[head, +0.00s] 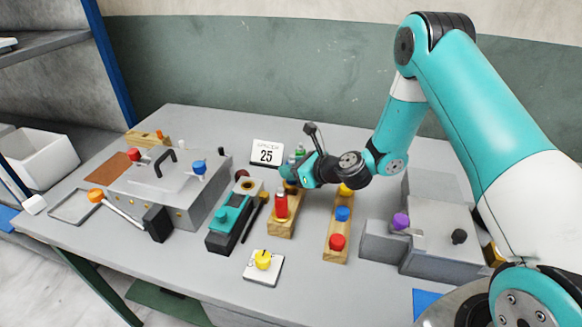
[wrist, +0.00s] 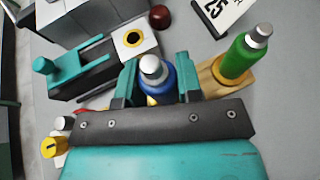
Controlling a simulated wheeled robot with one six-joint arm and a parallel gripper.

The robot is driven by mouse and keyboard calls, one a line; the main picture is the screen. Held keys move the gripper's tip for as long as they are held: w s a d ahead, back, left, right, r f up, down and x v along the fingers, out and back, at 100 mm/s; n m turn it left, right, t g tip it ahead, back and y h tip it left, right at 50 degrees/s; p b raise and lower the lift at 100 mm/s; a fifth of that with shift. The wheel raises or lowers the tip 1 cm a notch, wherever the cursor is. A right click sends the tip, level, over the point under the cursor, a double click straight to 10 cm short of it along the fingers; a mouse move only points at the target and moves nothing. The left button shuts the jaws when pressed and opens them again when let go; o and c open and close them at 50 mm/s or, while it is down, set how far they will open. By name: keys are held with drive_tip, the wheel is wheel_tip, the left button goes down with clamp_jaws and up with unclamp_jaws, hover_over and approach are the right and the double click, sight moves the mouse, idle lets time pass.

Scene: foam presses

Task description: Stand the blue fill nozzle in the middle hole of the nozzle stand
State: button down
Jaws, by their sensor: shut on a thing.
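The blue fill nozzle (wrist: 156,78), with a silver tip, is between the two teal fingers of my gripper (wrist: 153,84), which is shut on it. In the head view my gripper (head: 296,174) is over the back part of the wooden nozzle stand (head: 280,228). A red nozzle (head: 281,206) stands at the stand's front end. A green nozzle (wrist: 243,54) with a silver tip stands at its other end. The blue nozzle is between these two. My gripper hides the middle hole, and I cannot tell whether the nozzle's lower end is in it.
A second wooden block (head: 336,242) with yellow, blue and red caps stands right of the stand. A teal and black clamp (head: 229,224) is to the left, near a grey press box (head: 180,190). A calendar (head: 267,153) stands behind. A yellow knob (head: 263,259) sits on a white plate in front.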

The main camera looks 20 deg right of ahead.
drive_tip(key=shift+f+b, duration=0.75)
drive_tip(key=shift+f, duration=0.4)
drive_tip(key=c, duration=0.7)
unclamp_jaws()
drive_tip(key=shift+s+d, duration=0.1)
drive_tip(key=b+v, duration=0.3)
drive_tip(key=v, duration=1.4)
drive_tip(key=shift+b, duration=0.35)
drive_tip(key=shift+r, duration=0.1)
